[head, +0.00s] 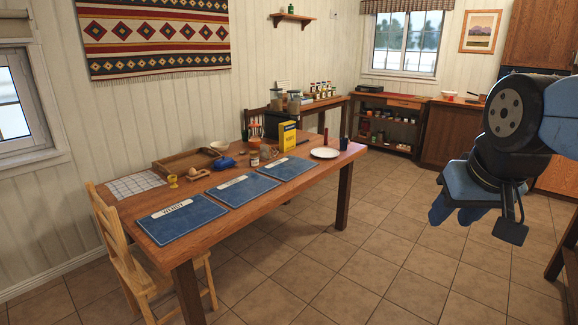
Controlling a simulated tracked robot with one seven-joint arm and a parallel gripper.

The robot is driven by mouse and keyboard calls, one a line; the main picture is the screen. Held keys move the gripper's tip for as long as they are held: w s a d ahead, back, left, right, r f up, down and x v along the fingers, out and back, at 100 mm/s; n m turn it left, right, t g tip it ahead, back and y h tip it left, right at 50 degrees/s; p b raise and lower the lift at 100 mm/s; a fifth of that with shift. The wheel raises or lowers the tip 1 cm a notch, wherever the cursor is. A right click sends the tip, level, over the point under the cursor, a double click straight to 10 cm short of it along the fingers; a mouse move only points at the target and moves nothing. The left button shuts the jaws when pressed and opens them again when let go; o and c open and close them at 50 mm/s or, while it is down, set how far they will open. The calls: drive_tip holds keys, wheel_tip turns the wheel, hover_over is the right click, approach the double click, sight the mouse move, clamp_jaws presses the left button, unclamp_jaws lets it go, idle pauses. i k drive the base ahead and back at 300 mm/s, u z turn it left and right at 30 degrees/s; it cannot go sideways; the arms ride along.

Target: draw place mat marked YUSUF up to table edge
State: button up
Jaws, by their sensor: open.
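Three blue place mats with white name strips lie in a row along the front of the wooden table (225,228). The strip on the left mat (183,222) seems to read WENDY. The strips on the middle mat (241,190) and the right mat (288,168) are too small to read, so I cannot tell which is marked YUSUF. All three lie flat near the front edge. My gripper (455,214) hangs in the air at the right, well away from the table. It is open, with nothing seen in it.
A wooden chair (113,240) is at the left end. The tiled floor in front is clear.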

sight(236, 193)
drive_tip(key=u, duration=0.2)
drive_tip(key=i, duration=1.4)
drive_tip(key=u, duration=0.7)
drive_tip(key=i, duration=1.45)
drive_tip(key=u, duration=0.4)
